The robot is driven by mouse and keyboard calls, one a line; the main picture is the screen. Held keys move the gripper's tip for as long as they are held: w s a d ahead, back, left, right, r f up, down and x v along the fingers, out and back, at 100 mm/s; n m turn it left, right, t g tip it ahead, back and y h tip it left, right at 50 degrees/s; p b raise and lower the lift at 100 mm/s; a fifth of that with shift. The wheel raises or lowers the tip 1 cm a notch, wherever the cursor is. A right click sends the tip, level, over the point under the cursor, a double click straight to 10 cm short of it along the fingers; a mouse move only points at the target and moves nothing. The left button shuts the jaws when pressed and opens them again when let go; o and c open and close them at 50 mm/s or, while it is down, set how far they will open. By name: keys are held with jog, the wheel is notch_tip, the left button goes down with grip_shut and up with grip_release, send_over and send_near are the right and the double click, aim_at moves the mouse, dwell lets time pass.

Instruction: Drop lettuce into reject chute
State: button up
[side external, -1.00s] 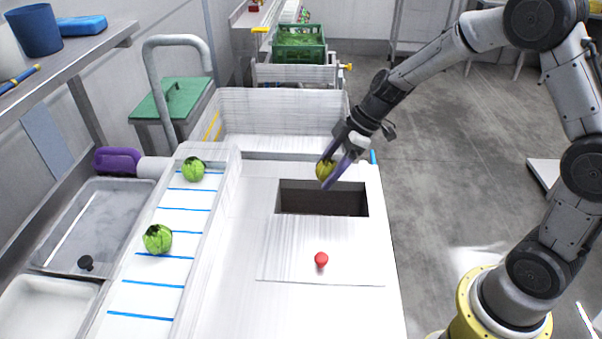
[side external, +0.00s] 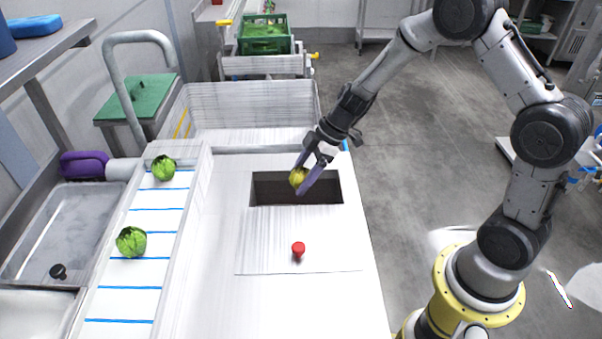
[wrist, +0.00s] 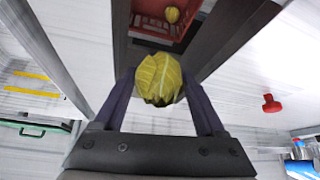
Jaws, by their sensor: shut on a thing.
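A yellowish lettuce (side external: 298,177) is held between the purple fingers of my gripper (side external: 304,181), which is shut on it. The lettuce hangs over the reject chute (side external: 325,190), a dark rectangular opening in the white worktop. In the wrist view the lettuce (wrist: 158,80) sits between both fingertips, with the opening beyond it. Through the opening a red crate (wrist: 146,8) shows below, with another yellow lettuce (wrist: 172,15) in it. Two green lettuces lie on the blue-striped belt at left, one farther back (side external: 164,168) and one nearer (side external: 131,241).
A red knob (side external: 298,250) stands on the panel in front of the opening. A clear-walled bin (side external: 250,105) stands behind the worktop. A green crate (side external: 265,42) is at the back. A grey sink (side external: 45,235) lies left of the belt.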

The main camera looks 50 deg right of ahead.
jog(key=o, duration=1.4)
jog(key=shift+r, duration=0.1)
jog(key=v, duration=1.3)
jog(key=shift+d+r, duration=0.15)
jog(key=shift+r, duration=0.15)
jog(key=s+a+r+t+h, duration=0.2)
jog(key=s+a+r, duration=0.5)
jog(key=s+r, duration=0.5)
jog(key=s+d+f+m+h, duration=0.1)
jog(key=s+m, duration=0.2)
jog(key=s+d+f+m+h, duration=0.1)
jog(key=s+d+m, duration=0.1)
jog(key=s+m, duration=0.2)
jog(key=s+d+f+m+h, duration=0.1)
jog(key=s+f+m, duration=0.1)
jog(key=s+m, duration=0.2)
jog(key=shift+d, duration=0.25)
